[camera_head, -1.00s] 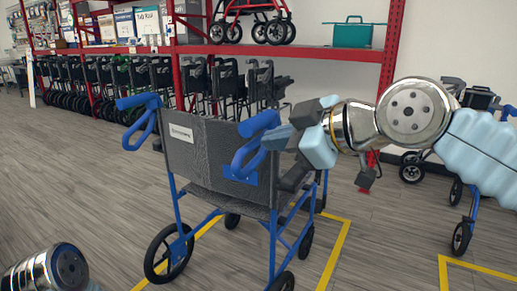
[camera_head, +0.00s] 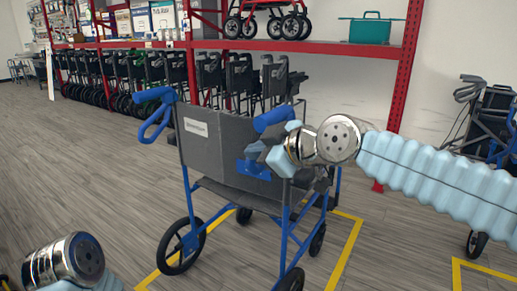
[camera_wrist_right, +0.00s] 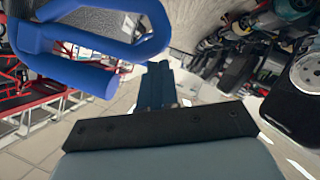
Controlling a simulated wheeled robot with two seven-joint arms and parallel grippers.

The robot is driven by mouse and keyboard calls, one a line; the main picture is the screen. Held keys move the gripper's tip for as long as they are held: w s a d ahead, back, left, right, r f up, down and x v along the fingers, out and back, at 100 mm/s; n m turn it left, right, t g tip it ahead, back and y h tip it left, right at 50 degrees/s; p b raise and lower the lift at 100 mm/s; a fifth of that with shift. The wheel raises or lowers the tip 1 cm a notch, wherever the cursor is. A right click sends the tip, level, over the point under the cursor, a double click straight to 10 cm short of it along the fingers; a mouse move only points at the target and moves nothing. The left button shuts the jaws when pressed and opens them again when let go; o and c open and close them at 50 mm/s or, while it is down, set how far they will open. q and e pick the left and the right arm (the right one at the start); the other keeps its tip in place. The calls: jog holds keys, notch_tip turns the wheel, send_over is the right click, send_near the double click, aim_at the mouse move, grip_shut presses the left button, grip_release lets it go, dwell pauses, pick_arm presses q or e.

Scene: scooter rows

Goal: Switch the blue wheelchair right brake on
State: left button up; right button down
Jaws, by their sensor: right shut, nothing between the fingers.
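The blue wheelchair (camera_head: 222,155) has a grey back panel and a blue frame, and stands on the floor in the middle of the head view. Its right handle (camera_head: 273,119) has a blue brake lever below it, partly hidden behind my right gripper (camera_head: 256,160). The blue handle and the looped lever (camera_wrist_right: 85,70) fill the upper left of the right wrist view. My right gripper is shut and empty, with its fingertips (camera_wrist_right: 165,85) close beside the lever; contact cannot be told. My left arm shows at the lower left, with its gripper out of view.
Yellow floor lines (camera_head: 345,255) run around the wheelchair. Another wheelchair (camera_head: 490,120) stands at the right. Floor is free at the left.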

pick_arm(q)
notch_tip(320, 180, down, 12)
jog(key=b, duration=1.1)
jog(key=shift+r+b, duration=0.25)
jog(key=shift+b, duration=0.1)
pick_arm(e)
notch_tip(320, 180, down, 8)
jog(key=w+d+n+t, duration=0.1)
jog(key=n+t, duration=0.1)
jog(key=n, duration=0.1)
jog(key=shift+w+n+t+h, duration=0.25)
jog(key=shift+n+t+h, duration=0.05)
jog(key=shift+n+h, duration=0.1)
pick_arm(q)
jog(key=shift+d+r, duration=0.1)
pick_arm(e)
jog(key=shift+d, duration=0.1)
